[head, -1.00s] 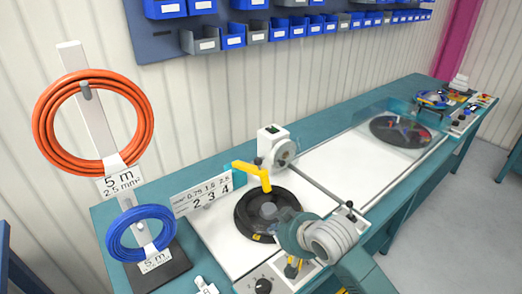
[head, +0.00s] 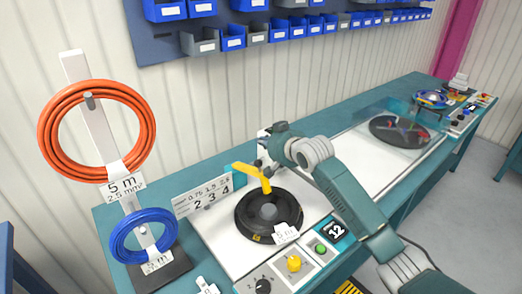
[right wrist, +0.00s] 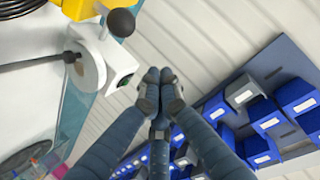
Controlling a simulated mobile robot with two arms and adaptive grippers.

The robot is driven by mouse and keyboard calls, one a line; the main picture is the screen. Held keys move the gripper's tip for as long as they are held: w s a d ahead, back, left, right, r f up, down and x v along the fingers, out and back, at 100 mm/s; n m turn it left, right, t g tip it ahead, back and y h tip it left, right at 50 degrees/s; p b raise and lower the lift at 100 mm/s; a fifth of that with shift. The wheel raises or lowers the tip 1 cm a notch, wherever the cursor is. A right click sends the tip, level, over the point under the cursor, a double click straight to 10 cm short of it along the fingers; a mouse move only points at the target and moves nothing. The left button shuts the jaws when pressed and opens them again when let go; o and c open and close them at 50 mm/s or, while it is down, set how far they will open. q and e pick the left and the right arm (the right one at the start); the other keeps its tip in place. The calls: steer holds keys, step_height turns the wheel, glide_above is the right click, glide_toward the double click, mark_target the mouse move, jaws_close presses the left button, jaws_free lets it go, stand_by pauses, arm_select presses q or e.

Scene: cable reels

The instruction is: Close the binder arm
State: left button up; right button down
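The yellow binder arm (head: 264,180) stands over the black round reel plate (head: 262,222) on the near bench and is raised above it, its upper part reaching left. In the right wrist view a yellow part (right wrist: 83,8) with a dark ball knob (right wrist: 121,22) shows at the top left. My right gripper (head: 262,152) is beside the upper end of the yellow arm, on its far right side. Its fingertips (right wrist: 161,78) are together, with nothing visible between them. Contact with the arm cannot be told. My left gripper is out of view.
A white device (right wrist: 90,70) stands close to my right gripper. Orange (head: 97,130) and blue (head: 143,235) cable coils hang at left. Blue bins (head: 232,42) line the wall.

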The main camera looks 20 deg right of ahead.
steer(key=s+f+p, duration=0.1)
steer(key=s+a+f+p, duration=0.1)
steer(key=f, duration=0.1)
steer(key=shift+w+a+f, duration=0.1)
steer(key=shift+w, duration=0.05)
stand_by(0.3)
steer(key=shift+f, duration=0.15)
steer(key=s+f+t+b, duration=0.1)
steer(key=f+b, duration=0.1)
steer(key=s+f+t+b, duration=0.1)
steer(key=b, duration=0.2)
steer(key=s+d+f+t+b, duration=0.1)
steer(key=f+b, duration=0.1)
steer(key=shift+s+d+f+y+b, duration=0.1)
steer(key=shift+f+y+b, duration=0.2)
steer(key=shift+y+b, duration=0.1)
steer(key=shift+s+d+f, duration=0.1)
steer(key=shift+s+f, duration=0.2)
